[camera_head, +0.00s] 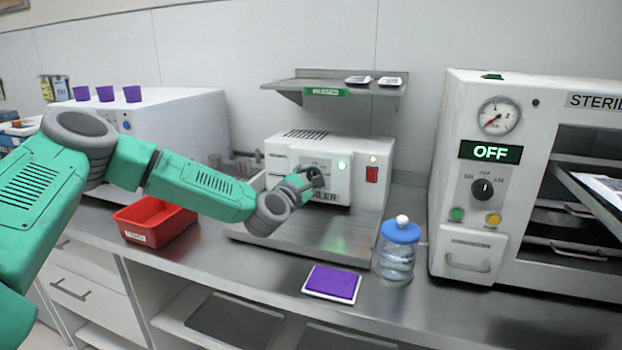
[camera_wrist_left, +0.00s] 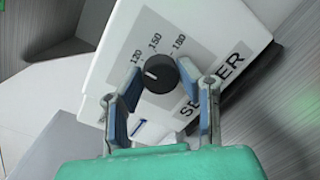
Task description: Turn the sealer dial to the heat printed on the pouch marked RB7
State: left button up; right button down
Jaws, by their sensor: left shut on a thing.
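The white sealer (camera_head: 358,165) stands on the counter with "SEALER" on its front. Its black dial (camera_wrist_left: 161,73) has 120, 150 and 180 printed around it in the left wrist view. A white mark shows on the dial's left part, toward the 120 side. My left gripper (camera_head: 313,180) is shut on the dial, its fingers (camera_wrist_left: 165,92) on either side of it. In the head view the gripper hides most of the dial. A flat purple packet with a white edge (camera_head: 332,283) lies on the counter; no marking on it is readable. I cannot make out RB7 anywhere.
A red bin (camera_head: 155,220) stands left of the sealer. A blue-capped jar (camera_head: 398,252) stands to its right, near the steriliser (camera_head: 452,140), whose display reads OFF. A shelf (camera_head: 330,84) with two small white items hangs above. Purple cups (camera_head: 105,93) stand at left.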

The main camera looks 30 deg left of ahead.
pick_arm(q)
jog(key=shift+a+f, duration=0.1)
jog(key=shift+f, duration=0.1)
jog(key=shift+m, duration=1.4)
jog(key=m+p, duration=0.1)
jog(key=m, duration=0.4)
jog(key=shift+g+p, duration=0.3)
jog(key=shift+g, duration=0.1)
jog(key=m+y+p, duration=0.1)
jog(key=m, duration=0.4)
jog(key=shift+s+g+p, duration=0.1)
jog(key=shift+g+p, duration=0.2)
jog(key=shift+m+y+p, duration=0.4)
jog(key=shift+m+p, duration=0.1)
jog(key=shift+m, duration=1.5)
jog(key=o, duration=1.1)
jog(key=shift+o, duration=0.2)
